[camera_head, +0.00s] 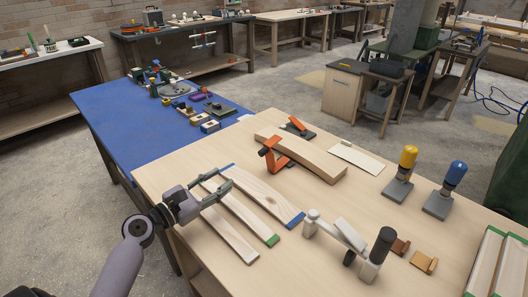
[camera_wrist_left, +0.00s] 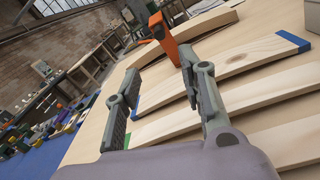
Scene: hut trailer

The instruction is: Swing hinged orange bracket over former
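The former (camera_head: 312,160) is a thick curved wooden block on the light wood bench; part of it shows at the top of the left wrist view (camera_wrist_left: 215,22). An orange bracket (camera_head: 273,158) stands tilted at the former's near left side. It also shows in the left wrist view (camera_wrist_left: 171,40), ahead of the fingers. My left gripper (camera_head: 214,187) is above the wooden strips, left of and apart from the bracket. Its two fingers (camera_wrist_left: 162,72) are spread with nothing held between them. My right gripper is in neither view.
Wooden strips (camera_head: 262,196) with blue and green ends lie below the left gripper. A second orange piece (camera_head: 297,125) is behind the former. A white tool with a black handle (camera_head: 382,245) and blue- and yellow-topped tools (camera_head: 404,170) stand to the right. A blue bench (camera_head: 140,135) adjoins at left.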

